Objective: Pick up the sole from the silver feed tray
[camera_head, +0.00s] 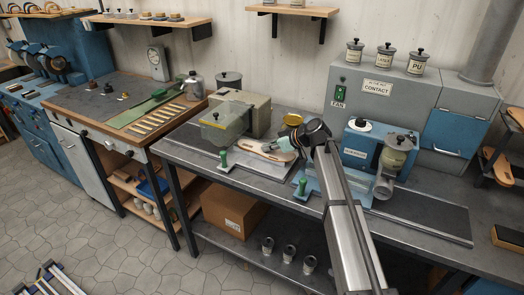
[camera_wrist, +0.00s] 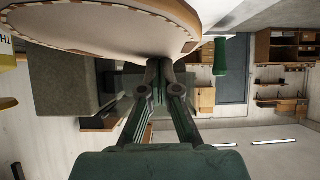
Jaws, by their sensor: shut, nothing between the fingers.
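The sole (camera_head: 254,150), tan with a pale stitched-looking edge, lies on the silver feed tray (camera_head: 240,173) in the head view. In the wrist view the sole (camera_wrist: 100,28) fills the upper left, close to the camera. My gripper (camera_head: 270,148) comes in from the right, over the sole. In the wrist view my gripper (camera_wrist: 166,66) is shut, its fingertips together at the sole's edge with nothing between them. I cannot tell whether they touch the sole. My wrist hides part of the tray's right side.
A grey-beige machine with a yellowish guard (camera_head: 222,122) stands behind the tray at left. A blue machine (camera_head: 356,148) stands at right.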

